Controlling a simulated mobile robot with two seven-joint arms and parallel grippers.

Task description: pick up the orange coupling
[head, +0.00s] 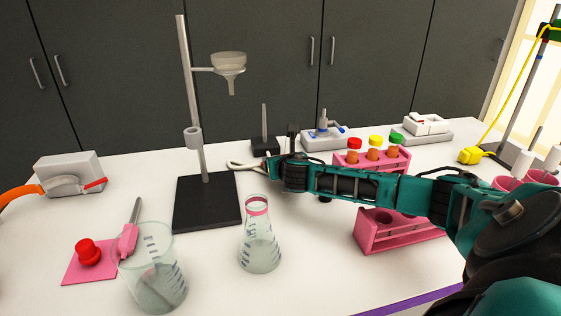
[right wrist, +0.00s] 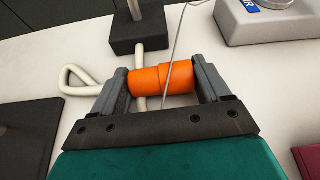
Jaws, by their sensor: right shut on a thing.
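The orange coupling (right wrist: 150,80) is a short stepped cylinder lying crosswise between the two dark fingers of my right gripper (right wrist: 162,78) in the right wrist view. Both fingers touch its ends, so the gripper is shut on it. In the head view my right gripper (head: 276,168) reaches in from the right over the table, near a looped white tube; the coupling is hidden there. I cannot tell whether the coupling is clear of the table. My left gripper is in neither view.
The looped white tube (right wrist: 80,90) lies below and left of the coupling. A dark block with a rod (right wrist: 138,30) stands just behind it. The funnel stand's black base (head: 207,203) is left of the gripper. A conical flask (head: 260,255) and a pink test-tube rack (head: 372,160) are nearby.

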